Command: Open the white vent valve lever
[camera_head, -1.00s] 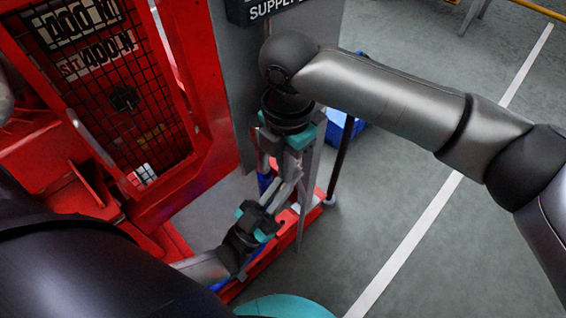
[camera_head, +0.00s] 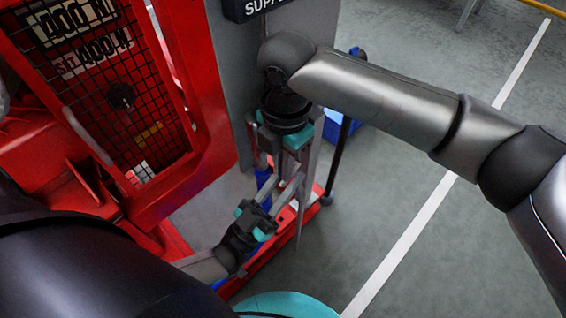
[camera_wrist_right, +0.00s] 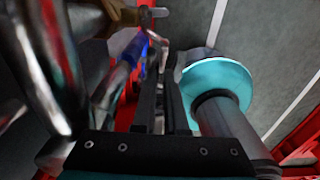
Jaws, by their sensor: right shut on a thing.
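My right gripper (camera_head: 282,165) points down beside the grey panel in the head view. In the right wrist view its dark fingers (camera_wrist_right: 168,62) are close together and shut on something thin. The held part is mostly hidden by the fingers; it appears to be the white vent valve lever, but I cannot see its shape clearly. A brass fitting (camera_wrist_right: 122,14) and a blue-banded pipe (camera_wrist_right: 133,50) lie just left of the fingertips. My left gripper (camera_head: 282,183) reaches up from the lower left, just below the right one; its two fingers look apart, with nothing visible between them.
A red frame with a mesh guard (camera_head: 115,95) stands at left, next to the grey panel (camera_head: 232,60) with a black sign (camera_head: 262,6). A dark upright post (camera_head: 338,160) and a blue object (camera_head: 352,118) are to the right.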

